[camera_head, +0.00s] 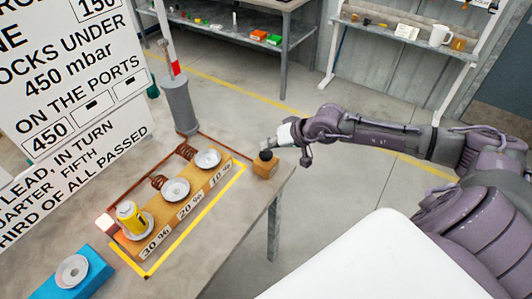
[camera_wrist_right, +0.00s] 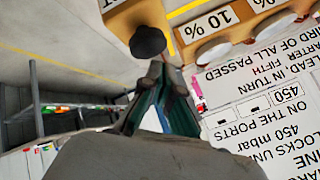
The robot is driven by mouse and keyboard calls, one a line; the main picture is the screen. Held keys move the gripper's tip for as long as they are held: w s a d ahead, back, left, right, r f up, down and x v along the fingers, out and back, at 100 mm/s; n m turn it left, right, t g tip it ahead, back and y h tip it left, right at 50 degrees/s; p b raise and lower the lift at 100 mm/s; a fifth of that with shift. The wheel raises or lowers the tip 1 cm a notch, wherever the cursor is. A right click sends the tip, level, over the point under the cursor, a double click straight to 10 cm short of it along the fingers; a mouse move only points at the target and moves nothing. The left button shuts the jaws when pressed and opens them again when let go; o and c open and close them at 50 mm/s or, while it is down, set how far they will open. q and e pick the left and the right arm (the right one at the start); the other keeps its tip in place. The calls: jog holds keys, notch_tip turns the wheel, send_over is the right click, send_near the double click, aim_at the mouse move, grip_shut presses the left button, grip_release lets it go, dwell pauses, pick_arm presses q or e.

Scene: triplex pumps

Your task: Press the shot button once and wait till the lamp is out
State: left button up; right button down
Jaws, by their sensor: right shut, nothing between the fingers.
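The shot button is a black round knob (camera_head: 266,155) on a small wooden box (camera_head: 264,169) at the bench's right corner. In the right wrist view the black knob (camera_wrist_right: 148,42) lies just beyond my fingertips. My right gripper (camera_head: 279,143) is shut and empty, beside and slightly above the knob; I cannot tell whether it touches. A small pinkish-white block (camera_head: 105,221), perhaps the lamp, looks bright at the left end of the wooden board. My left gripper is not in view.
The wooden board (camera_head: 213,191) carries white dishes, copper coils and a yellow can (camera_head: 132,217), with percent labels. A blue block (camera_head: 74,277) with a dish lies at front left. A grey cylinder (camera_head: 180,107) and a large sign (camera_head: 70,80) stand behind.

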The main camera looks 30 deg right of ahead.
aim_at(268, 155)
jog(key=shift+r+p, duration=0.7)
jog(key=shift+r, duration=1.8)
jog(key=shift+a, duration=0.1)
